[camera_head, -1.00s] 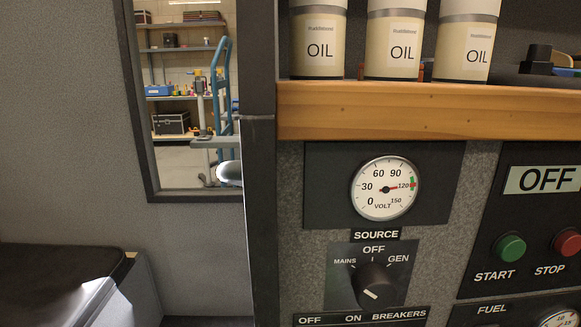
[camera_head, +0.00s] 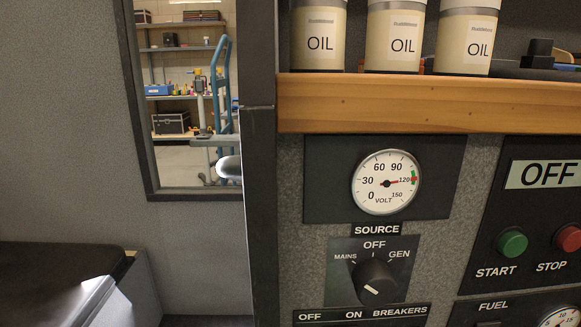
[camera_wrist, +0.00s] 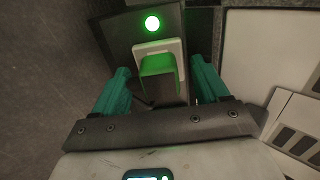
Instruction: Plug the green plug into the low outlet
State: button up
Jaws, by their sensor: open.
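The green plug (camera_wrist: 160,66) shows in the wrist view, up against the pale frame of an outlet (camera_wrist: 171,45). It looks seated there, but how deep it sits I cannot tell. A round green light (camera_wrist: 152,23) glows on the dark panel just above. My gripper (camera_wrist: 160,70) is open, its two teal fingers on either side of the plug with a gap visible on each side. The head view does not show the plug, the outlet or the gripper.
In the head view, a wooden shelf (camera_head: 430,104) holds oil cans (camera_head: 393,42) above a panel with a voltmeter (camera_head: 387,182) and a source knob (camera_head: 374,282). A window (camera_head: 186,95) is at left. A pale panel (camera_wrist: 272,55) lies right of the outlet in the wrist view.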

jog(key=shift+s+r+p, duration=0.3)
jog(key=shift+r+p, duration=0.15)
jog(key=shift+p, duration=0.05)
jog(key=s+a+r+n+g+p, duration=0.1)
jog(key=s+r+n+g+p, duration=0.15)
jog(key=s+r+n, duration=0.7)
jog(key=s+r+n+g+p, duration=0.2)
jog(key=s+r+g, duration=0.15)
jog(key=r, duration=1.05)
jog(key=s+a+r+n+g+p, duration=0.1)
jog(key=s+r+n+g+p, duration=0.1)
jog(key=s+r+n, duration=0.75)
notch_tip(320, 180, up, 30)
jog(key=w+m+p, duration=0.2)
jog(key=m+p, duration=0.1)
jog(key=p, duration=2.5)
jog(key=shift+m+h, duration=0.3)
jog(key=shift+m, duration=0.1)
jog(key=shift+a, duration=0.1)
